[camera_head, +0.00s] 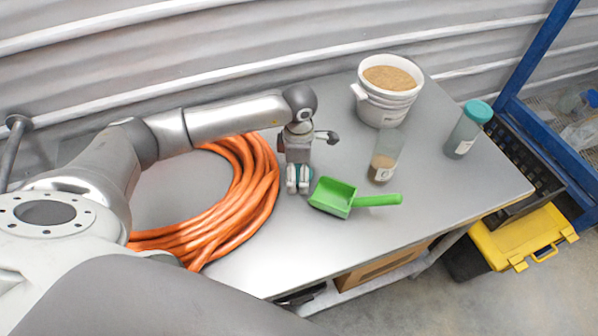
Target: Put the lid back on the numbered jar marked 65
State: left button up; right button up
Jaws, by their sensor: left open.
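An open, clear jar (384,160) with a pale label and some brown material in its bottom stands upright near the middle of the table. A second jar (462,136) stands to its right with a teal lid (478,111) on. Both labels are too small to read. A loose teal lid (311,173) lies at my left gripper, left of the green scoop, and is mostly hidden by the fingers. My left gripper (298,187) points down over this lid, open, with its fingers at the lid; contact cannot be told. My right gripper is not in view.
A green scoop (335,196) lies close right of my left gripper. An orange hose coil (245,205) covers the table's left. A white bucket (383,108) of grainy material stands behind the open jar. The table's front right (440,205) is clear. A yellow-lidded box (515,236) is beyond its edge.

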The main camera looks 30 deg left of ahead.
pick_arm(q)
jog(key=shift+c, duration=1)
jog(key=c, duration=0.7)
jog(key=shift+o, duration=0.2)
jog(key=shift+r, duration=0.1)
jog(key=shift+r+b, duration=0.55)
jog(key=shift+b, duration=0.1)
jog(key=s+d+r+b, duration=0.5)
jog(key=s+d+r, duration=0.3)
jog(key=s+r, duration=0.3)
jog(key=shift+s+r, duration=0.2)
jog(key=shift+r, duration=0.2)
